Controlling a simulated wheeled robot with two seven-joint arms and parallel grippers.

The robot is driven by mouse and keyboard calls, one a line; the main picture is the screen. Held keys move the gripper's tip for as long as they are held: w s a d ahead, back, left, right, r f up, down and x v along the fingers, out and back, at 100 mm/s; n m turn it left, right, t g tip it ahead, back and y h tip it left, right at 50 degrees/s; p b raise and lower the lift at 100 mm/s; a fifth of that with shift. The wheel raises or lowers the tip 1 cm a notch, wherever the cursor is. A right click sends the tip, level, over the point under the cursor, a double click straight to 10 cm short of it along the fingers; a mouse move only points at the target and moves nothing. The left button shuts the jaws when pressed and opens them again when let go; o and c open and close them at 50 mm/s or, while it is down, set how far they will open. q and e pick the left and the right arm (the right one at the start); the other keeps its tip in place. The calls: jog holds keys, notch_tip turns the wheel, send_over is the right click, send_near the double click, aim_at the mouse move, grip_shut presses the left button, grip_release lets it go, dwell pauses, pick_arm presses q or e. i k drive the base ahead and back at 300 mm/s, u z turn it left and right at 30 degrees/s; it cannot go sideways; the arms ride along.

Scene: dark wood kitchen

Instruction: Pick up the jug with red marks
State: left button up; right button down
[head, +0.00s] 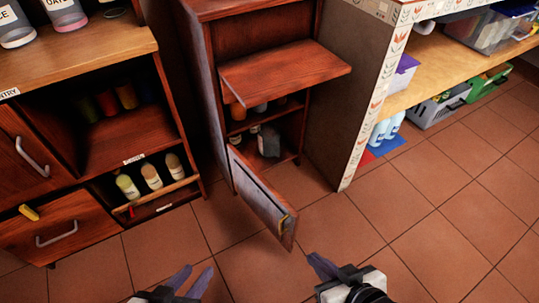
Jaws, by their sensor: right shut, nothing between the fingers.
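I cannot make out a jug with red marks for certain. A clear container with a pinkish band (65,14) stands on the counter at the top left, cut off by the frame edge. A grey item (269,141) stands on the low shelf of the open cabinet, too small and dark to identify. My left gripper (199,269) is at the bottom of the head view, its fingers apart with nothing seen between them. My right gripper (319,262) is to the right of it, shut and empty. Both are in front of the cabinet, apart from it.
The cabinet's lower door (262,199) hangs open towards me, between my grippers. A wooden flap (285,74) juts out above. A bottle rack (152,190) is on the left. Shelving with a grey crate (437,111) is on the right. The tiled floor (430,220) at right is clear.

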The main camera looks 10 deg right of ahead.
aim_at(268, 133)
jog(key=u, duration=0.1)
jog(key=k, duration=0.5)
jog(key=z, duration=1.35)
jog(key=i, duration=2.05)
jog(key=u, duration=3.35)
